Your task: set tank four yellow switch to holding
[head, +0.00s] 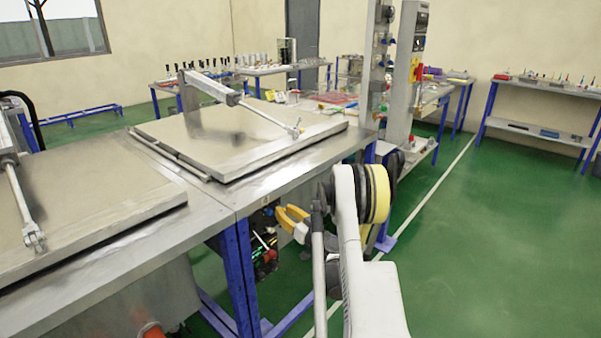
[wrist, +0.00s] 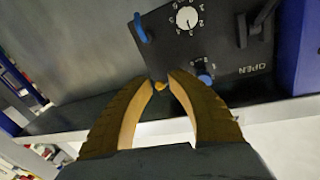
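My gripper (wrist: 161,80) has two yellow fingers and reaches up to a black control panel (wrist: 215,45) in the wrist view. A small yellow switch (wrist: 160,86) shows between the fingertips at the panel's lower edge. The fingertips stand slightly apart on either side of it; I cannot tell whether they press on it. The switch's setting cannot be read. In the head view my gripper (head: 287,218) is at the side of the tank with the far lid (head: 235,135). A "4" mark (head: 265,199) shows there, and the switch is hidden.
The panel carries a white-faced dial (wrist: 187,18), a blue lever (wrist: 140,28), a blue knob (wrist: 205,79) and a black handle (wrist: 257,28) above "OPEN". A blue leg (wrist: 301,50) stands at right. Green floor (head: 480,250) is clear to the right.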

